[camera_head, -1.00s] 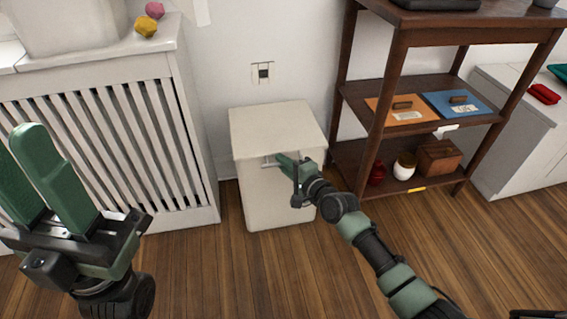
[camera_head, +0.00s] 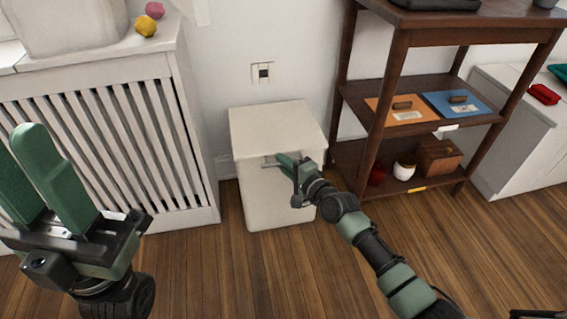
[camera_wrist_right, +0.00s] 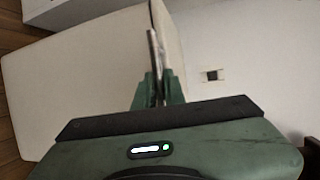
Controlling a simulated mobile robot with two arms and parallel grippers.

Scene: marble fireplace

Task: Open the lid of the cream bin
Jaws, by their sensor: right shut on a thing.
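The cream bin (camera_head: 275,195) stands upright on the floor against the wall. Its flat lid (camera_head: 272,122) looks down, with no clear gap. My right gripper (camera_head: 285,161) is at the upper front of the bin, shut on the thin metal handle (camera_head: 268,164). In the right wrist view the bin (camera_wrist_right: 80,85) fills the left side, and the handle (camera_wrist_right: 153,50) stands between the green fingers (camera_wrist_right: 158,88). My left gripper (camera_head: 18,145) is open and empty at the left edge of the head view, away from the bin.
A white slatted radiator cover (camera_head: 110,135) stands left of the bin. A dark wooden shelf (camera_head: 410,90) with several objects stands close on the right. A wall socket (camera_head: 263,72) is above the bin. The wooden floor (camera_head: 225,280) in front is clear.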

